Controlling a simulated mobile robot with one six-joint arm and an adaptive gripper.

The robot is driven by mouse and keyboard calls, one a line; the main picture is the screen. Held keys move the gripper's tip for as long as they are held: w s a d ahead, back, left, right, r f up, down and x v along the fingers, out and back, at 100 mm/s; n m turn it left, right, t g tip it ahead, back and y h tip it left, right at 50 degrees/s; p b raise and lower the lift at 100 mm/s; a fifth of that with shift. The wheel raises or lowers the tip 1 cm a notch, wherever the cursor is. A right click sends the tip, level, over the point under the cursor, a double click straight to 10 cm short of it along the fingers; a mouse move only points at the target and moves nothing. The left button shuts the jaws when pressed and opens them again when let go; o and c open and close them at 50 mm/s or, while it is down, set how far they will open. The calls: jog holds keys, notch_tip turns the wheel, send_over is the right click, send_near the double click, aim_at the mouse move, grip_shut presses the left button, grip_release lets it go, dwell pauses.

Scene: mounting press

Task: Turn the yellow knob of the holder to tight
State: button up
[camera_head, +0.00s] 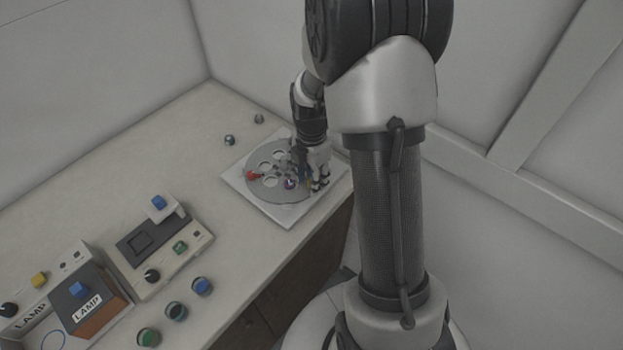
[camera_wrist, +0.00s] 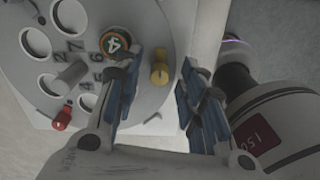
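The holder is a grey round plate (camera_wrist: 150,28) with several round holes and printed numbers, set on a white square base; it also shows in the head view (camera_head: 256,186). The yellow knob (camera_wrist: 159,73) sits near the plate's edge in the wrist view. My gripper (camera_wrist: 158,90) is open, with one blue-padded finger on each side of the knob and gaps visible between them. In the head view my gripper (camera_head: 318,182) is over the right part of the holder. I cannot tell the knob's setting.
A red knob (camera_wrist: 61,119) and a grey central post (camera_wrist: 70,76) stand on the plate. A capped piece marked 4 (camera_wrist: 115,43) sits close to the left finger. A control box (camera_head: 158,250) and lamp box (camera_head: 88,300) stand at the left.

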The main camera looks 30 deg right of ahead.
jog(key=shift+c, duration=0.3)
grip_shut()
